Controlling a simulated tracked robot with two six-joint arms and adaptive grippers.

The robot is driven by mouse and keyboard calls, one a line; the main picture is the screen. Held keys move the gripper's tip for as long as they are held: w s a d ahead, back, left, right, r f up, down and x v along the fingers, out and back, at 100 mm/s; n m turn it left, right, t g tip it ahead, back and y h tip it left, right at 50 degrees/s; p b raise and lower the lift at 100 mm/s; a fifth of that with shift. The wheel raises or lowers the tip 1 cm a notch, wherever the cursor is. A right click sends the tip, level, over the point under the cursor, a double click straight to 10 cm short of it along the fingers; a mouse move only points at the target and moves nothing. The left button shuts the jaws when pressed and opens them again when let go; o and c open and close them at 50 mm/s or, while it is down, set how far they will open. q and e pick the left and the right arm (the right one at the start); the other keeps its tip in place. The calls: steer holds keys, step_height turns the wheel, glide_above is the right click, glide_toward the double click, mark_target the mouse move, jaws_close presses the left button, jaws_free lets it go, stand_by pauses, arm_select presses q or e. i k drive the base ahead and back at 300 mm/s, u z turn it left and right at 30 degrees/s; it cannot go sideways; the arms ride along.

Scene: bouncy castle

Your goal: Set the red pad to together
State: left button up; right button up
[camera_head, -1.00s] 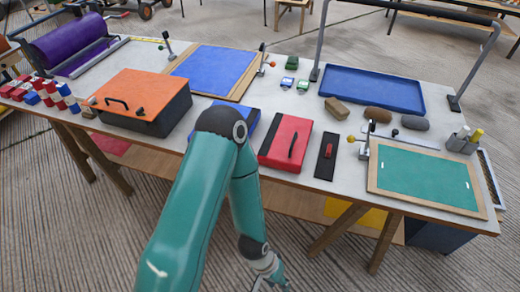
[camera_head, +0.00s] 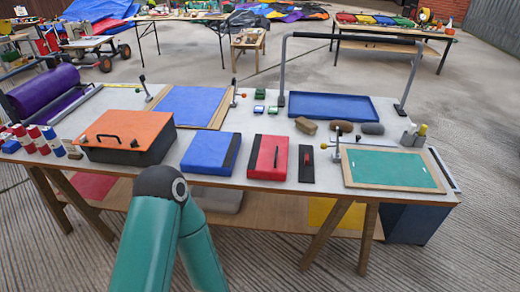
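A red pad (camera_head: 261,157) lies flat near the front edge of the workbench, with a dark strip or handle on its right half. A blue pad (camera_head: 207,152) with a black strip lies just left of it, with a narrow gap between. A black plate with a small red piece (camera_head: 308,159) lies to the right of the red pad. One of my teal arms rises from the bottom, its dark joint in front of the bench's front edge, left of the blue pad. Neither gripper shows.
An orange-lidded black box (camera_head: 125,133) stands left of the blue pad. A green wood-framed board (camera_head: 393,170) lies right, under a small lever. Behind are a blue panel (camera_head: 190,103), a blue tray (camera_head: 332,106) under a bar frame (camera_head: 283,70), and several brushes or blocks.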

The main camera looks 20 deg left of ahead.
mark_target(268, 161)
steer(key=z, duration=0.05)
steer(key=i, duration=1)
steer(key=u, duration=0.1)
